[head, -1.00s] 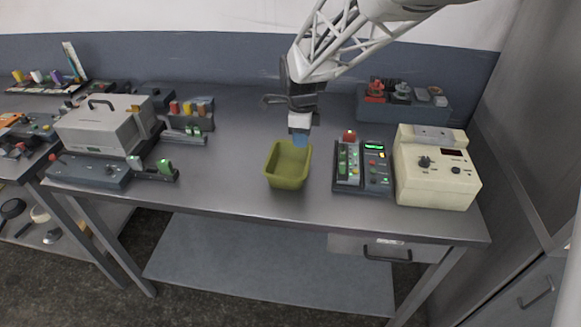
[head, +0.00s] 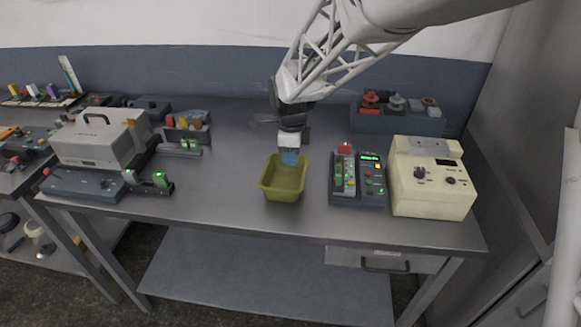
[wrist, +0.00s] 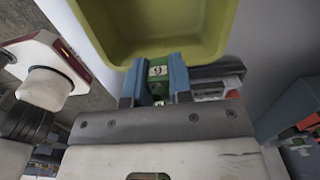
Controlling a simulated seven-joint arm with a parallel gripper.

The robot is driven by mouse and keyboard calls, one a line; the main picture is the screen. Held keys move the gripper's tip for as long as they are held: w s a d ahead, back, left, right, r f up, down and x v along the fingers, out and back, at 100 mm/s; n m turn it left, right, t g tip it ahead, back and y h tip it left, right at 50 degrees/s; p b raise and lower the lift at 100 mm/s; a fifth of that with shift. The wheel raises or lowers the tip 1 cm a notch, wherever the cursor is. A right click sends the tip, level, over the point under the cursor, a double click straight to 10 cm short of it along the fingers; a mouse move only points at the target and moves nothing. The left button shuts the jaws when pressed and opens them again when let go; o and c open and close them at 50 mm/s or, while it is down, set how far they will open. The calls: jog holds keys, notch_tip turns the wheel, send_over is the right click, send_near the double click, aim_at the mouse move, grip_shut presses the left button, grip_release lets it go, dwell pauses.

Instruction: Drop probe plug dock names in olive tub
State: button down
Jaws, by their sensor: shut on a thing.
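The olive tub (head: 284,192) stands on the grey bench, open side up, left of the dark instrument with the lit green display. Its visible inside looks empty in the head view. My gripper (head: 291,158) is at the tub's back rim with its blue fingers pointing down. In the wrist view the fingers are shut on a green plug (wrist: 158,73) with a pale label bearing a dark mark, too small to read surely. The tub (wrist: 200,53) fills the top of that view, just beyond the fingers. The plug is hidden in the head view.
The dark instrument (head: 371,183) has several small coloured parts and the green display. A cream meter box (head: 430,185) stands right of it. A rack with red and grey knobs (head: 398,118) is behind. A grey case (head: 88,142) and plug stands (head: 187,130) are on the left.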

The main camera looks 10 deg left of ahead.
send_over(291, 185)
jog(key=shift+f, duration=2.2)
jog(key=c, duration=0.9)
grip_release()
jog(key=shift+c, duration=0.2)
jog(key=shift+r, duration=0.1)
jog(key=shift+r, duration=3.8)
jog(key=shift+d, duration=0.1)
